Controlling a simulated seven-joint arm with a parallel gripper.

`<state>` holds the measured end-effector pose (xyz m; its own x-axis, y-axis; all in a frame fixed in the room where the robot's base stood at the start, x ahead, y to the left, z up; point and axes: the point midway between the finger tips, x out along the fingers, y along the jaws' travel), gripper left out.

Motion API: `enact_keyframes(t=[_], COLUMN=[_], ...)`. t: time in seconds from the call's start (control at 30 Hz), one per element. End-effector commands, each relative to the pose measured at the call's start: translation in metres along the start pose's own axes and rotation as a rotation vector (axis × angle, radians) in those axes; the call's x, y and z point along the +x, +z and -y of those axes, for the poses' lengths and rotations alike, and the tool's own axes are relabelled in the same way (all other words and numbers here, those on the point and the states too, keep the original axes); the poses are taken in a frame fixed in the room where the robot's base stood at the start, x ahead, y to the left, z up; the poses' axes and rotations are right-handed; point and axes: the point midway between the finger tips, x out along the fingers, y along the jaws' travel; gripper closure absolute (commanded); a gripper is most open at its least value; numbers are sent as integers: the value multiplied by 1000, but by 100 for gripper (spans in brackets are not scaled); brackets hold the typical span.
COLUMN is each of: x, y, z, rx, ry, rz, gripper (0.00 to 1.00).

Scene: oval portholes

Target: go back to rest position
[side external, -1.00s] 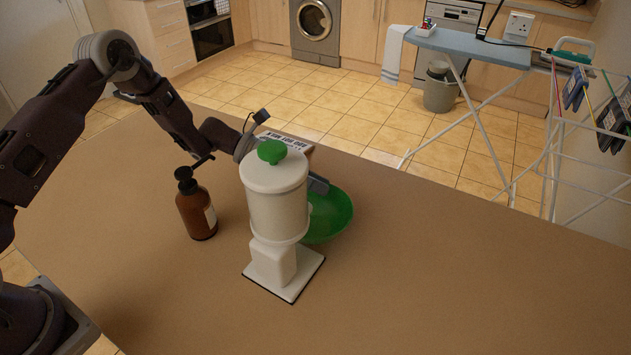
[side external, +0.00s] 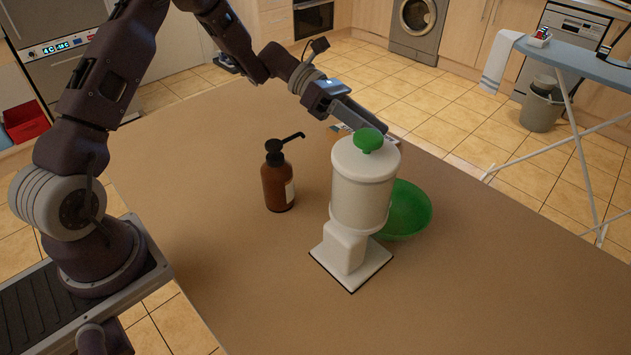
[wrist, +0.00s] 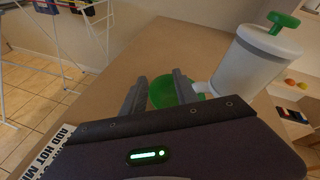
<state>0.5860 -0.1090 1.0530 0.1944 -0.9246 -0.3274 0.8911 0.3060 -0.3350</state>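My gripper (side external: 372,120) is raised behind and above the white dispenser (side external: 362,190) with the green knob on its lid. In the wrist view my gripper's two fingers (wrist: 160,88) are apart, with nothing held between them. The green bowl (side external: 407,212) rests on the table behind the dispenser, at its right; it also shows beyond the fingers in the wrist view (wrist: 168,92). The dispenser partly hides the bowl in the side view. The dispenser also shows at the right of the wrist view (wrist: 250,62).
A brown pump bottle (side external: 277,187) stands upright left of the dispenser. A box or card with printed letters (wrist: 48,150) lies near the table's far edge, mostly hidden in the side view. The front of the brown table (side external: 470,310) is clear.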

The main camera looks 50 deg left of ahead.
Motion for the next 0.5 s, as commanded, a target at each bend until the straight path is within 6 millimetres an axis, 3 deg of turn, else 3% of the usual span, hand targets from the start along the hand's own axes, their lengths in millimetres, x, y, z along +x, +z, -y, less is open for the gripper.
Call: enact_keyframes(t=[0.03, 0.1, 0.27, 0.37, 0.5], x=[-6, -14, -29, -38, -75], y=[23, 42, 53, 34, -2], z=[31, 76, 153, 197, 259], rx=[142, 339, 681, 955, 1432], ry=[-21, -54, -114, -181, -299], rz=[-61, -157, -346, -548, -885], gripper=[64, 64, 64, 64, 64])
